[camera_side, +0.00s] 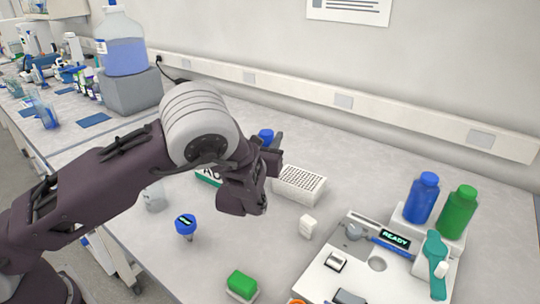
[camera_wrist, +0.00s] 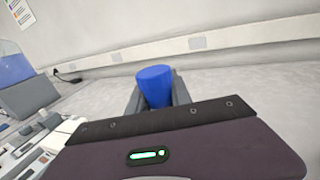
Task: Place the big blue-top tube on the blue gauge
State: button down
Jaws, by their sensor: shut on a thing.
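My gripper (camera_side: 270,147) is shut on the big blue-top tube. The tube's blue cap (camera_side: 265,134) shows at the fingertips in the side view, and the arm hides the rest of the tube. In the wrist view the cap (camera_wrist: 155,86) stands between the two grey fingers. The gripper is raised above the bench. The blue gauge (camera_side: 186,222), with a dark display on its round top, stands on the bench in front of and to the left of the gripper, apart from it.
A white tube rack (camera_side: 298,184) stands right of the gripper. A white instrument reading READY (camera_side: 330,282), a blue bottle (camera_side: 422,198) and a green bottle (camera_side: 457,212) are on the right. A green-topped block (camera_side: 242,285) is at the front. Clear bench surrounds the gauge.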

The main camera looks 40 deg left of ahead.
notch_tip(320, 180, up, 3)
jog(key=shift+f, duration=0.1)
jog(key=s+a+r+n+g+y, duration=0.2)
jog(key=s+n+g+y, duration=0.15)
jog(key=s, duration=0.45)
jog(key=s+a+r+n+g+y, duration=0.2)
jog(key=s+n+g+y, duration=0.15)
jog(key=s, duration=0.45)
jog(key=s+a+r+n+g+y, duration=0.1)
jog(key=s+r+n+g+y, duration=0.25)
jog(key=s, duration=0.45)
notch_tip(320, 180, down, 11)
jog(key=s, duration=0.1)
jog(key=shift+s+a+g, duration=0.2)
jog(key=shift+s+g, duration=0.15)
jog(key=shift+g, duration=0.1)
jog(key=shift+y, duration=0.25)
jog(key=c, duration=1.2)
grip_release()
jog(key=shift+f, duration=0.1)
jog(key=shift+o, duration=0.2)
